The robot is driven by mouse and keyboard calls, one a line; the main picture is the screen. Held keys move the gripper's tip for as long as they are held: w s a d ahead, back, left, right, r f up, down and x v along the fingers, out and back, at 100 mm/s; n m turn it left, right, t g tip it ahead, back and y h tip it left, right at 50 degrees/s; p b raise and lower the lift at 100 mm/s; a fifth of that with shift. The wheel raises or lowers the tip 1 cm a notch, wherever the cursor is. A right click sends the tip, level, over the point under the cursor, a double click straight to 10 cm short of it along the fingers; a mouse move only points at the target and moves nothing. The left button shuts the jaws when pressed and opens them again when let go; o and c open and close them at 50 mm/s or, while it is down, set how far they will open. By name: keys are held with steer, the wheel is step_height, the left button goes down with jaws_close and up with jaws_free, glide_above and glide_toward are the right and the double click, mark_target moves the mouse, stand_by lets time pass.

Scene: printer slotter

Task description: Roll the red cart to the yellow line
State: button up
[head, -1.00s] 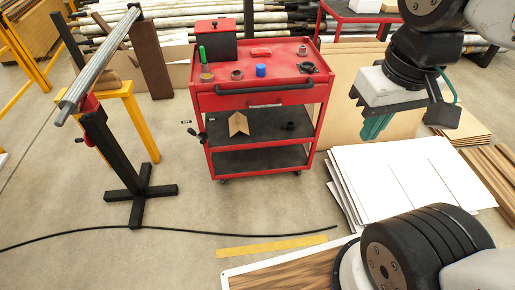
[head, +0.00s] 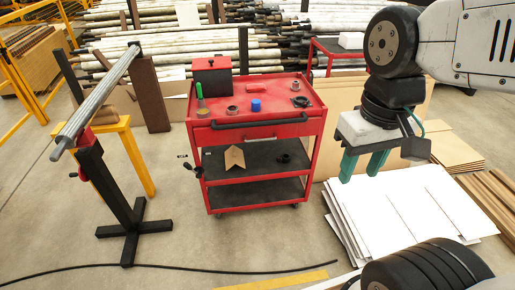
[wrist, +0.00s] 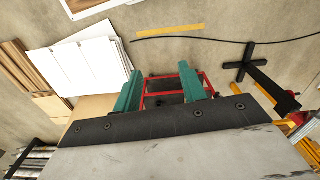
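The red cart (head: 312,128) stands upright on the concrete floor in the middle of the head view, with a dark handle bar (head: 259,121) along its front edge. The yellow line (head: 283,281) lies on the floor in front of the cart, cut by the bottom edge; it also shows in the wrist view (wrist: 169,32). Floor separates the cart from the line. My gripper (head: 362,166) hangs to the right of the cart, its green fingers apart and empty. In the wrist view part of the cart (wrist: 174,84) shows between and beyond the fingers.
A black cable (head: 150,266) crosses the floor between cart and line. A stand (head: 134,230) with a metal bar is on the left. White sheets (head: 405,212) are stacked on the right. Boards and rolls lie behind the cart. On the cart's top are a red box (head: 212,78) and small items.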

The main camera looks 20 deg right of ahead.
steer(key=w+d+f+g, duration=0.2)
steer(key=w+f, duration=0.5)
steer(key=w, duration=0.2)
steer(key=m+t+y, duration=0.4)
steer(key=m+t, duration=1.1)
steer(key=t, duration=0.2)
glide_toward(263, 124)
steer(key=w+f, duration=0.1)
steer(key=w, duration=0.2)
steer(key=shift+w+a+f, duration=0.1)
steer(key=shift+w+a, duration=0.4)
steer(key=x, duration=0.7)
